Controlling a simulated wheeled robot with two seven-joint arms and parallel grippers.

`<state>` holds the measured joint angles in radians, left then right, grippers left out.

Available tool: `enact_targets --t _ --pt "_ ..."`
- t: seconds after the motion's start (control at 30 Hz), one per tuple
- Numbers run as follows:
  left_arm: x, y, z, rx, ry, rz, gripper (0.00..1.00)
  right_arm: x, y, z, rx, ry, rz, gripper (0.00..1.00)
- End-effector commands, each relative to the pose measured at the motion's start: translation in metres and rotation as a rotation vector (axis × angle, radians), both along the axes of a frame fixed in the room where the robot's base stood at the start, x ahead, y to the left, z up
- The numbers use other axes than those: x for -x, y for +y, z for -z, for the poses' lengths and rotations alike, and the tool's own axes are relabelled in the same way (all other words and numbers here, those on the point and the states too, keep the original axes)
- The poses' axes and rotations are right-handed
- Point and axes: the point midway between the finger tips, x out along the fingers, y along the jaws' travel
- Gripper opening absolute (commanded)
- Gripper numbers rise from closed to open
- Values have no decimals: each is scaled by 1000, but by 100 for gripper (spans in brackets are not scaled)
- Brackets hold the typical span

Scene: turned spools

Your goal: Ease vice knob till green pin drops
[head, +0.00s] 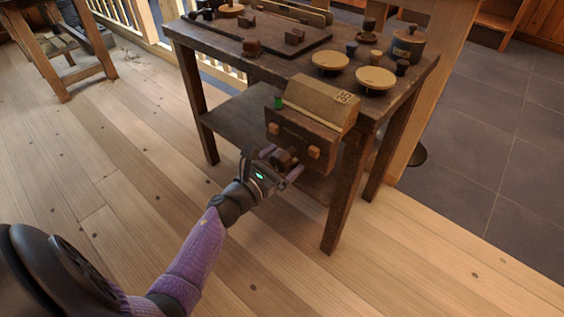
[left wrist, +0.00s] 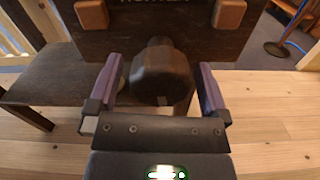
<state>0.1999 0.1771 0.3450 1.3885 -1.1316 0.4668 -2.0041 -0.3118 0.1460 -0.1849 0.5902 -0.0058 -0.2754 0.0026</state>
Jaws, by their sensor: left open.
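The vice (head: 300,128) is a dark wooden jaw at the table's front edge, with a pale block marked with figures above it. The green pin (head: 278,102) stands upright at the jaw's upper left. The dark, faceted vice knob (left wrist: 160,75) sticks out from the front of the jaw; it shows partly in the head view (head: 285,158). My left gripper (left wrist: 160,72) is open, its purple fingers on either side of the knob with a visible gap at each side. In the head view the left gripper (head: 282,163) is at the jaw's lower front. My right gripper is not in view.
Two light wooden blocks (left wrist: 90,14) (left wrist: 229,14) flank the knob on the jaw's face. The dark workbench (head: 268,66) carries round pale discs (head: 375,79), a lidded pot (head: 408,45) and small turned pieces. Its lower shelf and legs are close to my gripper. The floor in front is clear.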

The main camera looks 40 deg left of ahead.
Motion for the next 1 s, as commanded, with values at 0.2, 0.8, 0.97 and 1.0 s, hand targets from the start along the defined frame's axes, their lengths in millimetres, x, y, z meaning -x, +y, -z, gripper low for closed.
enact_targets --t 0.2,0.8,0.97,1.0 --pt "0 0 0 0 0 0 96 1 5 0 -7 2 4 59" --pt "0 0 0 14 1 1 9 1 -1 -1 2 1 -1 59" --pt "0 -1 0 69 6 2 9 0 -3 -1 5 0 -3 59" --pt "0 -1 0 91 9 3 9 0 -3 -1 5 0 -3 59"
